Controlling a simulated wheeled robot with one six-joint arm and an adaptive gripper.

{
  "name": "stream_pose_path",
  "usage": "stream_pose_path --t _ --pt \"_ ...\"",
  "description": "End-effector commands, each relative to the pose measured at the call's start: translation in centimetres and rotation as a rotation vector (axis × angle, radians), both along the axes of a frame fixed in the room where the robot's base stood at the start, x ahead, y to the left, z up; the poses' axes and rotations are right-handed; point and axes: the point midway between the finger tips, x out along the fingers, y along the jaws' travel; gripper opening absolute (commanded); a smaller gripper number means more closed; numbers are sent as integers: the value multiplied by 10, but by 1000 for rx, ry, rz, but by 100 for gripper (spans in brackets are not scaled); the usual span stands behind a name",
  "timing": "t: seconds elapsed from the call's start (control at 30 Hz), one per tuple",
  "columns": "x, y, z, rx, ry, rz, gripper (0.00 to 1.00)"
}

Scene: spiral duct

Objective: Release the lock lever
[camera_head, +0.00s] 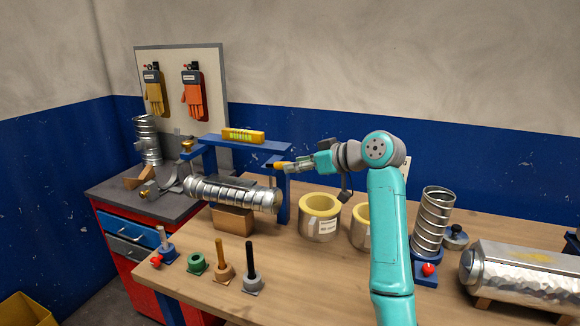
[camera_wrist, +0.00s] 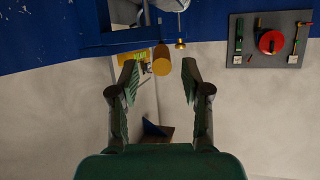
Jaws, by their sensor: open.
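My gripper (camera_wrist: 160,78) is open, with one finger on each side of the picture in the wrist view. An orange cylindrical grip (camera_wrist: 161,58), likely the lock lever's handle, shows between the fingertips, with a gap on both sides. I cannot tell its depth from the fingertips. In the head view my gripper (camera_head: 288,166) points left beside the blue clamp frame (camera_head: 250,146), with the orange grip (camera_head: 278,165) at its tip. The lever's other parts are hidden. A ribbed metal spiral duct (camera_head: 235,194) lies beneath the frame on a wooden block.
A yellow level (camera_head: 243,135) rests on the frame's top. Several pegs (camera_head: 222,262) line the front left. The front middle of the bench (camera_head: 310,285) is clear.

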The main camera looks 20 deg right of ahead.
Motion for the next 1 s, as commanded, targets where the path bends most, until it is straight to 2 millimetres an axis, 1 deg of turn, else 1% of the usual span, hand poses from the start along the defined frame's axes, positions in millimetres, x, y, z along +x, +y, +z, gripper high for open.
stream_pose_path --t 0.03,0.23,0.6,0.63,0.67,0.7,0.77,0.8,1.0 --pt "5 6 -3 0 1 1 48" --pt "19 16 -10 1 1 1 48" --pt "23 18 -12 0 0 -1 48" --pt "23 18 -12 0 0 -1 42" --pt "23 18 -12 0 0 -1 35" --pt "23 18 -12 0 0 -1 25" --pt "23 18 -12 0 0 -1 10" --pt "23 18 -12 0 0 -1 0" --pt "23 18 -12 0 0 -1 0"
